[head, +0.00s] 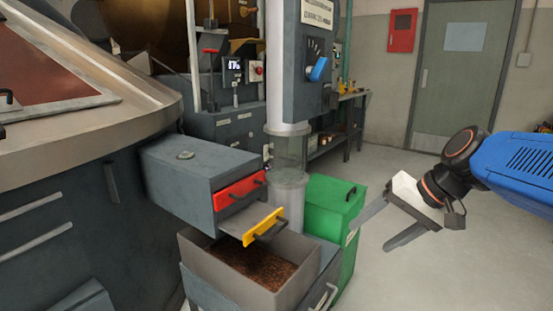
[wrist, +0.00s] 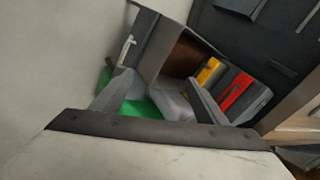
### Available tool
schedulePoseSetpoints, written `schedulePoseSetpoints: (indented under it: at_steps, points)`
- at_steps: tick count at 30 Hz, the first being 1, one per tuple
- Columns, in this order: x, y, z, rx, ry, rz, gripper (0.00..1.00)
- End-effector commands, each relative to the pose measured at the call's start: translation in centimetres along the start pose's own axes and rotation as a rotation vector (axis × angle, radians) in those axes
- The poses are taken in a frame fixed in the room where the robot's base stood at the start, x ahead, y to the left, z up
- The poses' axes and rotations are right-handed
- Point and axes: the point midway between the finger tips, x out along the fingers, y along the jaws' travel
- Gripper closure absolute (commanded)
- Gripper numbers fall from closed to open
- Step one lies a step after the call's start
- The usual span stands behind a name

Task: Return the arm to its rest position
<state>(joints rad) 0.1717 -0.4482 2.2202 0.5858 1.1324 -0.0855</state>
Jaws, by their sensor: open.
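My gripper (head: 383,226) is at the right in the head view, at the end of my blue arm (head: 520,165). Its two grey fingers are spread and empty, pointing left and down. It hangs in free space to the right of the green box, and touches nothing that I can see. In the wrist view my gripper (wrist: 162,95) shows both fingers apart, with the machine parts beyond them.
A green box (head: 325,215) stands left of my gripper. Beside it are an open bin (head: 215,262) of brown granules, a yellow-handled slide (head: 262,228) and a red-handled drawer (head: 240,189). A grey door (head: 464,85) is behind. The floor at right is clear.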

Motion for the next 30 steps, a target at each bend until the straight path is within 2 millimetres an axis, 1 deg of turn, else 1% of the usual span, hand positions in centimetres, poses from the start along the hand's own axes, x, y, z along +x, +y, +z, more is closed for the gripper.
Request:
schedulePoseSetpoints:
  at_steps: [1, 3, 6, 9, 12, 15, 19, 22, 30]
  points:
    - [0.2, 1.0, 1.9, -0.033, 0.005, 0.043, 0.33]
    - [0.6, 2.8, 4.2, -0.078, 0.012, 0.109, 0.33]
    - [0.9, 5.5, 7.0, -0.145, 0.028, 0.2, 0.33]
    - [1.2, 8.2, 9.5, -0.215, 0.048, 0.286, 0.33]
    - [1.3, 10.5, 11.3, -0.278, 0.068, 0.357, 0.33]
    - [1.4, 12.2, 12.5, -0.328, 0.084, 0.409, 0.33]
    - [1.5, 13.5, 13.3, -0.363, 0.098, 0.447, 0.33]
    - [1.5, 13.8, 13.4, -0.373, 0.101, 0.458, 0.33]
    - [1.5, 13.8, 13.4, -0.373, 0.101, 0.458, 0.33]
